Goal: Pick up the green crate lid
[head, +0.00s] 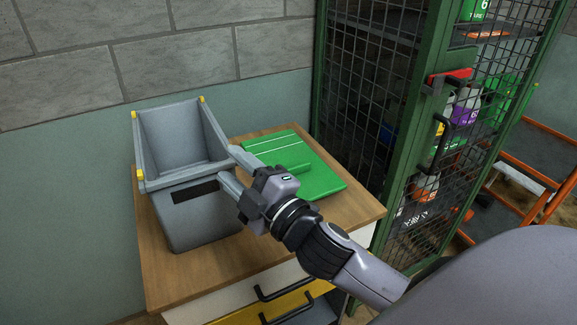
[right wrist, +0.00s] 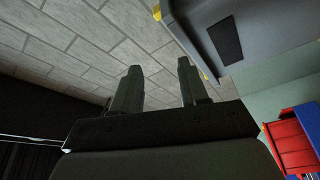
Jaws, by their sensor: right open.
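The green crate lid (head: 318,177) lies flat on the wooden cabinet top, right of the grey crate. It has pale lines across its far part. My right gripper (head: 229,164) is open, with its fingers spread and nothing seen between them. In the head view it covers the near left part of the lid, and its fingertips show in front of the grey crate. Whether it touches the lid or crate cannot be told. In the right wrist view the open fingers (right wrist: 160,88) show, but the lid does not. My left gripper is not in view.
The grey crate (head: 205,220) with yellow corners stands at the cabinet's left; it also shows in the right wrist view (right wrist: 255,30). A green-framed mesh cage (head: 365,95) with bottles inside stands close on the right. The wooden top (head: 262,250) is bare in front.

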